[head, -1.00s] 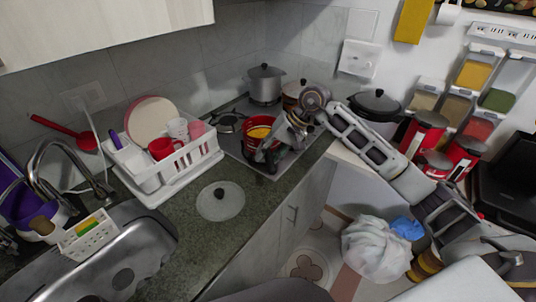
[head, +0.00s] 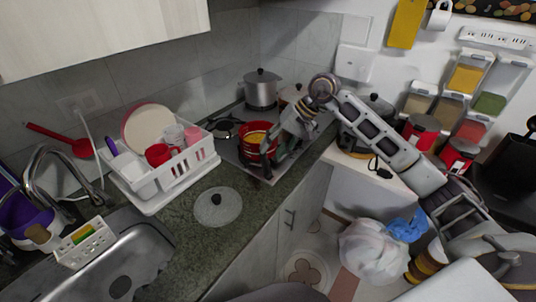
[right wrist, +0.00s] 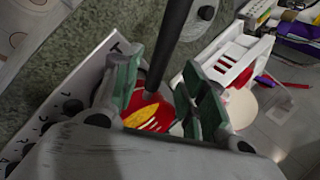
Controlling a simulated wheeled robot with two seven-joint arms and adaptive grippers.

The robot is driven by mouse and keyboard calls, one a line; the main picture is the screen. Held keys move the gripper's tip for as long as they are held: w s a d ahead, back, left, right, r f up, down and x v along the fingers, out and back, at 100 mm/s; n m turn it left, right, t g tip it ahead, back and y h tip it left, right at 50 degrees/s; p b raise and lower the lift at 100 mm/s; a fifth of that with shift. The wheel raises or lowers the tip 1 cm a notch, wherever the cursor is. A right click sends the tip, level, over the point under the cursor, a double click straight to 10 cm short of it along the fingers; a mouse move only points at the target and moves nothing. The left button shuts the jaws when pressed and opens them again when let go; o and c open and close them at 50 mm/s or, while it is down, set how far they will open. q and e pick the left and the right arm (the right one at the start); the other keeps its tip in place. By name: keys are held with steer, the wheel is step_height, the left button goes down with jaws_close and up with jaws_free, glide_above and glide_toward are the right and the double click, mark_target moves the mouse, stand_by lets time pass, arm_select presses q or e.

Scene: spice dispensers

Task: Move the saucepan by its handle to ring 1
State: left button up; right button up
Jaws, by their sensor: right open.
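The red saucepan (head: 256,142), with yellow food inside, stands on the front part of the hob (head: 232,155). In the right wrist view its red inside and yellow food (right wrist: 150,115) show between my fingers, and its dark handle (right wrist: 170,40) runs up through the gap between them. My right gripper (head: 270,158) is at the saucepan's near right side, fingers open around the handle and pointing down; it also shows in the right wrist view (right wrist: 155,88). An empty burner (head: 226,128) lies left of the saucepan. Ring numbers are not readable. My left gripper is not in view.
A grey lidded pot (head: 262,92) stands at the back of the hob, with a brown pot (head: 292,94) beside it. A glass lid (head: 217,207) lies on the counter. A white dish rack (head: 165,178) stands left of the hob. A dark cooker (head: 372,110) is to the right.

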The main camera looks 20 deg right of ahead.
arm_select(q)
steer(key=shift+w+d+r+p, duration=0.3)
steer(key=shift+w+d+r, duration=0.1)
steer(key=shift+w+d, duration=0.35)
arm_select(e)
steer(key=v, duration=0.6)
steer(key=shift+d+r, duration=0.15)
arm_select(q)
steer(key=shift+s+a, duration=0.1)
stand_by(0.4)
